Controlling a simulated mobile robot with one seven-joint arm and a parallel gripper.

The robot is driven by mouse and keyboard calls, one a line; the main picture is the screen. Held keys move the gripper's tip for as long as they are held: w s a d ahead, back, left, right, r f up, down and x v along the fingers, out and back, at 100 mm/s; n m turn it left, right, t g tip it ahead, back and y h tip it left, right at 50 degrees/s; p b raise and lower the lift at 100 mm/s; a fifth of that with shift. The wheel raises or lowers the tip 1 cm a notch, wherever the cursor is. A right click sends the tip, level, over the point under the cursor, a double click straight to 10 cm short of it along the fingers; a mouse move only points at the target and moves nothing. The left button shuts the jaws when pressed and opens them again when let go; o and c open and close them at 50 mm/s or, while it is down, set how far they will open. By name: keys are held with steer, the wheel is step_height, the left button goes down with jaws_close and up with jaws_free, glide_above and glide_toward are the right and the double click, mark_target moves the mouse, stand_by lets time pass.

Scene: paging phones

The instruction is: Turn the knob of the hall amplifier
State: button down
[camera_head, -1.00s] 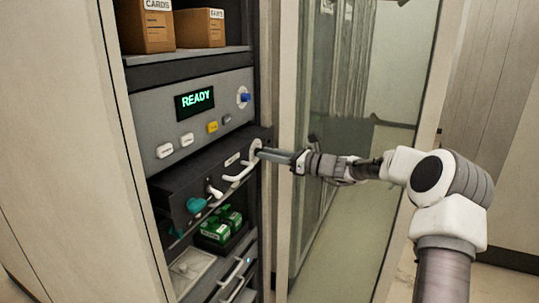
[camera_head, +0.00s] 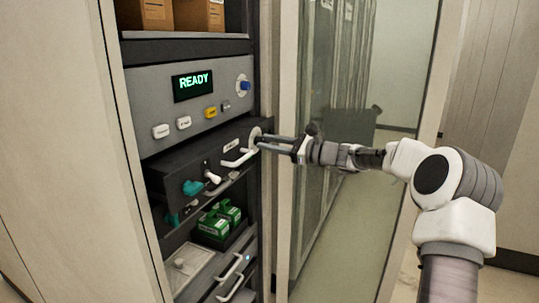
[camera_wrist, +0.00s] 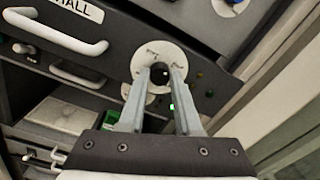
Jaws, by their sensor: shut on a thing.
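The hall amplifier (camera_head: 190,160) is a dark unit in the rack, with a white handle (camera_head: 238,158). The wrist view shows its HALL label (camera_wrist: 76,8) and the same handle (camera_wrist: 55,32). Its knob (camera_wrist: 160,75) is small and dark, in front of a round white dial plate (camera_wrist: 150,52). My gripper (camera_wrist: 163,76) is shut on the knob, one finger on each side, and the fingers hide part of it. In the head view my gripper (camera_head: 260,143) reaches in from the right; the knob is hidden there by the fingers.
Above is a grey panel with a READY display (camera_head: 193,84) and a blue knob (camera_head: 245,86). Below are a teal knob (camera_head: 193,188), green boxes (camera_head: 218,220) and more handles (camera_head: 230,267). A glass door (camera_head: 350,120) stands open close behind my arm.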

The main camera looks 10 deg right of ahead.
steer(key=shift+w+d+f+n+g+y+b, duration=0.1)
steer(key=shift+n+g+b, duration=0.1)
steer(key=shift+n+b, duration=4.35)
steer(key=shift+s+a+f+n+g+y+b, duration=0.15)
steer(key=shift+n+b, duration=2.75)
steer(key=shift+n, duration=3.2)
steer(key=shift+w+d+r+n+g+y+b, duration=0.15)
steer(key=shift+n+g+b, duration=0.1)
steer(key=shift+n+b, duration=4.3)
steer(key=shift+f+n+p, duration=0.1)
steer(key=shift+n+p, duration=0.7)
steer(key=shift+n, duration=0.2)
steer(key=c, duration=0.6)
jaws_free()
